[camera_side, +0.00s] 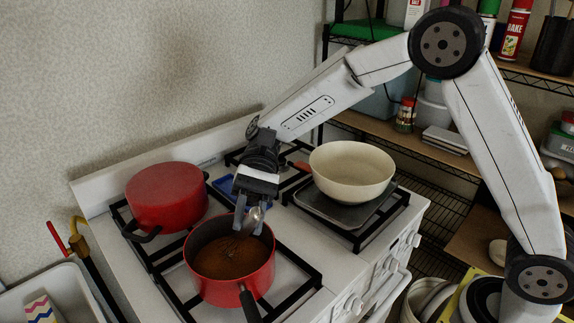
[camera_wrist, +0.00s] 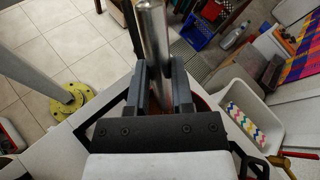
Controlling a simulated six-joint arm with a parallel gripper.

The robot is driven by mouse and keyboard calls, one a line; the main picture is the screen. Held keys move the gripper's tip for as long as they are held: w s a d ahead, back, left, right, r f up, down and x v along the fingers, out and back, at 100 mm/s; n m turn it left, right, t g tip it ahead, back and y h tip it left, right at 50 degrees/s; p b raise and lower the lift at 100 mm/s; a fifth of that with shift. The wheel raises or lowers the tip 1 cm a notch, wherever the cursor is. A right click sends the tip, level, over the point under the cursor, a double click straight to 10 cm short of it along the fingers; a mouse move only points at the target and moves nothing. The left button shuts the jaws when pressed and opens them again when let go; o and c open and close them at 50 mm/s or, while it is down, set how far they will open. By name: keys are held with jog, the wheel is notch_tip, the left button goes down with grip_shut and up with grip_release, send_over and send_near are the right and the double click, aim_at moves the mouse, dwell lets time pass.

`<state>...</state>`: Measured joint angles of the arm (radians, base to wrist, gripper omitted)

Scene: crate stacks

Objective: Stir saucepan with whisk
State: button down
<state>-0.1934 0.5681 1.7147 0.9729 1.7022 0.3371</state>
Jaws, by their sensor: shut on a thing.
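An open red saucepan (camera_side: 262,276) with brown contents stands on the front burner grate in the side view, its black handle pointing to the front. My gripper (camera_side: 250,218) points down above the pan's back rim. It is shut on the whisk (camera_side: 256,213), whose thin wires reach down into the pan near the brown contents. I cannot tell how deep they sit. In the wrist view the whisk's metal handle (camera_wrist: 153,35) runs between the fingers of my gripper (camera_wrist: 158,75). The pan is mostly hidden there.
A red lidded pot (camera_side: 167,196) stands left of the saucepan. A cream frying pan (camera_side: 352,182) sits on the right burner. A blue item (camera_side: 228,183) lies behind the gripper. Shelves are at the right; a white bin (camera_side: 50,295) is at lower left.

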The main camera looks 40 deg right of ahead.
jog(key=shift+r, duration=0.15)
jog(key=s+r, duration=0.5)
jog(key=r, duration=0.3)
jog(key=shift+r, duration=0.3)
dwell(0.4)
jog(key=shift+w, duration=0.1)
dwell(0.5)
jog(key=shift+r, duration=2.5)
jog(key=shift+f, duration=0.1)
